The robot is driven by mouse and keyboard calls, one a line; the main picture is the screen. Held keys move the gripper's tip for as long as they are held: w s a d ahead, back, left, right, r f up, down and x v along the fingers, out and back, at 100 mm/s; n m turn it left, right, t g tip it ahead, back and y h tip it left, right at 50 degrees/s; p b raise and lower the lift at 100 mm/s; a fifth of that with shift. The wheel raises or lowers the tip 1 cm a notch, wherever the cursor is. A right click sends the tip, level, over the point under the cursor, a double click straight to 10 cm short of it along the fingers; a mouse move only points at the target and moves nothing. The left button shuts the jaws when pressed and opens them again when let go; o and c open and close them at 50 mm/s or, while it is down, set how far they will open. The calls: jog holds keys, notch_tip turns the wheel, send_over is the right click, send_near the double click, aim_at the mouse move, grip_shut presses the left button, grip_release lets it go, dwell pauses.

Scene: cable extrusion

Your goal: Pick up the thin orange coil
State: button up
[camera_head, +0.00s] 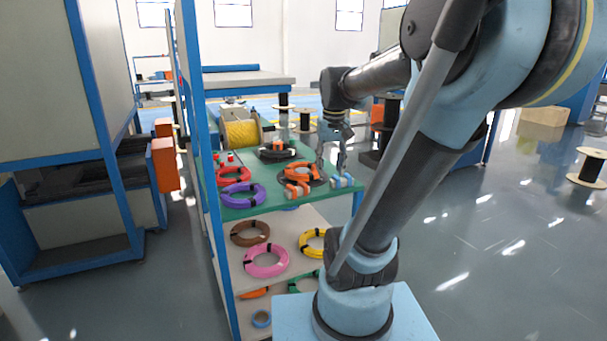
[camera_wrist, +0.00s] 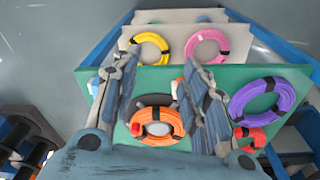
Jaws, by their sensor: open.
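The thin orange coil (camera_head: 292,174) lies on the green top shelf (camera_head: 266,206) of the blue-framed rack, on or against a dark brown coil (camera_head: 318,181). My gripper (camera_head: 331,171) is open and empty, pointing down above the shelf by the coil's right side. In the wrist view my gripper (camera_wrist: 161,66) has its two fingers spread apart. I cannot tell its exact height over the coil.
Purple (camera_head: 243,195) and red (camera_head: 234,176) coils lie left of it; a black coil (camera_head: 277,152) lies behind. Small orange-and-grey pieces (camera_head: 297,188) sit near the front edge. Pink (camera_head: 266,260) and yellow (camera_head: 311,240) coils lie on a lower shelf. A blue rack post (camera_head: 199,150) stands left.

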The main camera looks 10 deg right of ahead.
jog(key=w+r+g, duration=0.1)
jog(key=w+r, duration=0.4)
jog(key=w, duration=0.6)
jog(key=w+r, duration=0.4)
jog(key=w, duration=0.7)
jog(key=f, duration=1.1)
jog(key=shift+w+a+f, duration=0.1)
jog(key=shift+w+f, duration=0.1)
jog(key=shift+s+d+f, duration=0.1)
jog(key=shift+d+f, duration=0.05)
jog(key=shift+f, duration=1.25)
jog(key=shift+s+d+f, duration=0.1)
jog(key=shift+f, duration=1.25)
grip_shut()
